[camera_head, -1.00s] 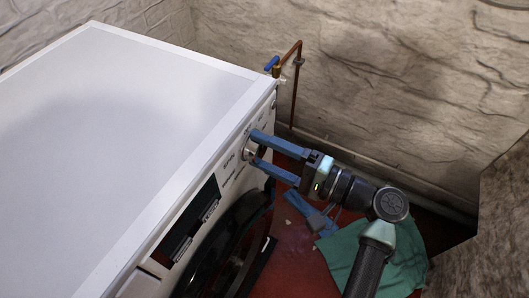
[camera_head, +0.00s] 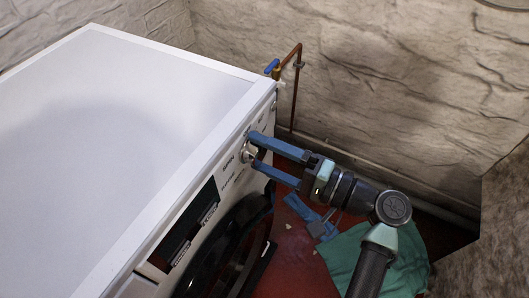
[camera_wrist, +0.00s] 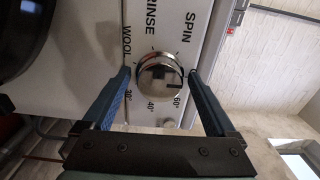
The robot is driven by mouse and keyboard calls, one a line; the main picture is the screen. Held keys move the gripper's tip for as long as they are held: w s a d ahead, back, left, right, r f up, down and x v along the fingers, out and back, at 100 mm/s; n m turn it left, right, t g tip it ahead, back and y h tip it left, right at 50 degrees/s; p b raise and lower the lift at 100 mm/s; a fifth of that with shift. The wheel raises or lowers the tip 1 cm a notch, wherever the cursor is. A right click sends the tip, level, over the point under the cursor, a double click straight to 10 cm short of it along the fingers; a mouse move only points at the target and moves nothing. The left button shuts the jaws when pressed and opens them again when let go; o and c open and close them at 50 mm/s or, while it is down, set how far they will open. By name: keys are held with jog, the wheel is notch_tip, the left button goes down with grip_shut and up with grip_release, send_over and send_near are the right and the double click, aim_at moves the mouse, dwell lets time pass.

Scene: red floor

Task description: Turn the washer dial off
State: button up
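The washer (camera_head: 110,130) is a white machine with its front panel facing lower right. Its dial (camera_head: 248,154) is a round silver knob near the far end of the panel. In the wrist view the dial (camera_wrist: 160,76) has a dark mark on its right side, near the 60° label, with WOOL, RINSE and SPIN printed around it. My gripper (camera_head: 254,148) is open, its two blue fingers on either side of the dial. In the wrist view my gripper (camera_wrist: 160,78) shows small gaps between the fingertips and the dial; contact cannot be confirmed.
A copper pipe with a blue valve (camera_head: 272,66) runs down the wall behind the washer. The dark round door (camera_head: 235,250) is below the panel. A green cloth (camera_head: 345,250) and blue items (camera_head: 318,222) lie on the red floor.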

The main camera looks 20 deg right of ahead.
jog(key=shift+o, duration=0.2)
jog(key=p+v, duration=0.1)
jog(key=v, duration=1.2)
dwell(0.4)
